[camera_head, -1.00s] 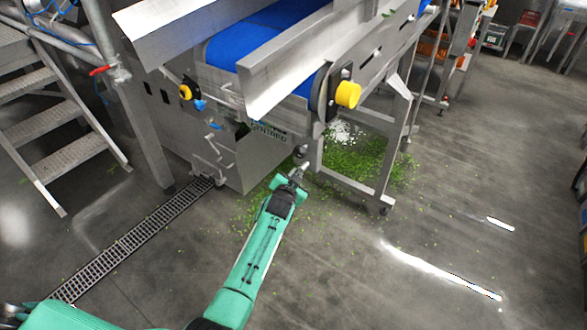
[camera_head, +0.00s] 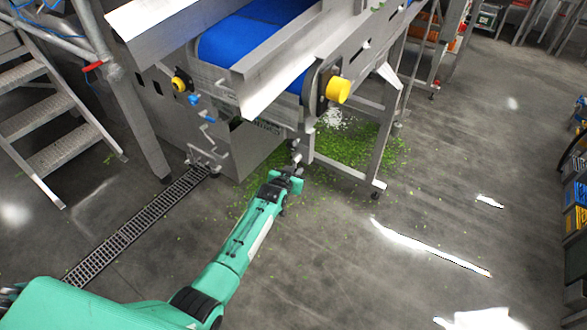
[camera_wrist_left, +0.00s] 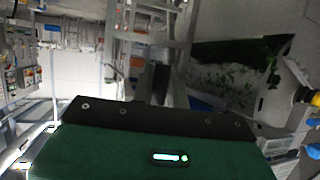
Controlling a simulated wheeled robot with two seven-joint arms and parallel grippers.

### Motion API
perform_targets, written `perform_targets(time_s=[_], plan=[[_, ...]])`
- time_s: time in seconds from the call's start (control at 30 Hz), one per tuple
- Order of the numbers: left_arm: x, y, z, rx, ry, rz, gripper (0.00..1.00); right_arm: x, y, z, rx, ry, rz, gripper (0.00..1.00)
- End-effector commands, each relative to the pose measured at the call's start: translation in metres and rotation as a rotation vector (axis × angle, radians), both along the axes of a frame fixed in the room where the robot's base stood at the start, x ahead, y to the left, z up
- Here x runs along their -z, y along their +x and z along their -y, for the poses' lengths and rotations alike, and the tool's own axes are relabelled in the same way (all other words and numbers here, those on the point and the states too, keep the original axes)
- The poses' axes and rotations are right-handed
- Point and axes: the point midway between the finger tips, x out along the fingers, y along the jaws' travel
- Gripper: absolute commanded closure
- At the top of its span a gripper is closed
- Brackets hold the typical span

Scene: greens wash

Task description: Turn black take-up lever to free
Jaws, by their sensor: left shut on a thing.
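My left gripper (camera_head: 296,162) is at the lower corner of the conveyor frame, by the near leg, in the head view. It is shut on a small dark piece at the frame, which appears to be the black take-up lever (camera_head: 296,144). The lever is tiny here, and its exact angle cannot be read. In the left wrist view a dark shape (camera_wrist_left: 160,82) stands beyond the gripper's dark edge; its details are too dim to tell. My right gripper is not in view.
Green leaf scraps (camera_head: 365,150) lie under the frame. A floor drain grate (camera_head: 135,226) and metal steps (camera_head: 58,130) are at left.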

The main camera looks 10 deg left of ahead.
Motion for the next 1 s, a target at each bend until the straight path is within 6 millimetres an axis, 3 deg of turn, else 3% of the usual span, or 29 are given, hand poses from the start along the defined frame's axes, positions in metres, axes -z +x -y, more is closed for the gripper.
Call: perform_targets(time_s=[0.53,0.57,0.67,1.0], plan=[[0.0018,-0.0012,0.0018,-0.001,-0.026,-0.012,1.0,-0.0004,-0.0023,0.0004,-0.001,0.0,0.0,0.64],[0.0018,-0.0013,0.0019,-0.001,-0.026,-0.012,0.81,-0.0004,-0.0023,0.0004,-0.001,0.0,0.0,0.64],[0.0016,-0.0013,0.0018,0.0,-0.026,-0.011,0.63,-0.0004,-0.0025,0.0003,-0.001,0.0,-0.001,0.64],[-0.0001,-0.0025,0.001,0.0,-0.024,-0.009,0.63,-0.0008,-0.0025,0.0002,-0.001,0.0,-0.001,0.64]])
